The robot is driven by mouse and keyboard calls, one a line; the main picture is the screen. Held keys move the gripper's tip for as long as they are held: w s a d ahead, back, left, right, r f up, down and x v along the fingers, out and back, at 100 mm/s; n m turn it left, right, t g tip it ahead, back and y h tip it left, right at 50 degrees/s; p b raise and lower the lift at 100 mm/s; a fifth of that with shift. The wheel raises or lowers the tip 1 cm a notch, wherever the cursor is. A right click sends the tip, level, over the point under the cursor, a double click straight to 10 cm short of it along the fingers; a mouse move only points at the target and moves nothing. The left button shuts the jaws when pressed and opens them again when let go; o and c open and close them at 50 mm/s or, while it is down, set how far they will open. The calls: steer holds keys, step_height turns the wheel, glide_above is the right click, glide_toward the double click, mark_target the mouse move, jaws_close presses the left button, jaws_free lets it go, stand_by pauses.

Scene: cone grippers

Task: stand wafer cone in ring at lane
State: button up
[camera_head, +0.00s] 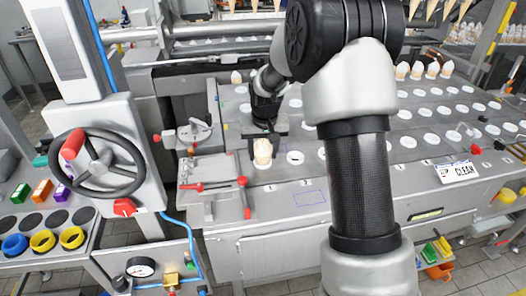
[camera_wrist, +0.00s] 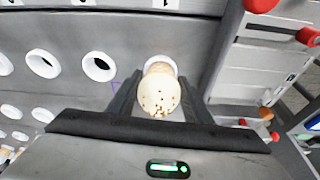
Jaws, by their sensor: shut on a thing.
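A wafer cone with a pale, speckled top (camera_head: 262,150) is between the fingers of my gripper (camera_head: 264,136) at the near left of the ringed metal deck. In the wrist view the cone (camera_wrist: 158,97) sits between the two dark fingers of my gripper (camera_wrist: 157,88), top toward the camera. A white ring (camera_wrist: 160,61) shows right around the cone's far side. The cone's lower part is hidden, so I cannot tell how deep it is in the ring. An empty white ring (camera_head: 295,157) lies just right of it.
Several white rings with dark holes cover the deck, including one in the wrist view (camera_wrist: 98,66). Filled cones (camera_head: 432,69) stand at the back right. A fixture with a red-knobbed lever (camera_head: 243,183) is close on the left. A steering wheel (camera_head: 98,163) stands farther left.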

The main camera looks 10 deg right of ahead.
steer(key=shift+f, duration=0.35)
steer(key=o, duration=0.8)
steer(key=shift+r, duration=0.1)
steer(key=p+v, duration=0.1)
steer(key=v, duration=1.6)
steer(key=shift+r, duration=0.25)
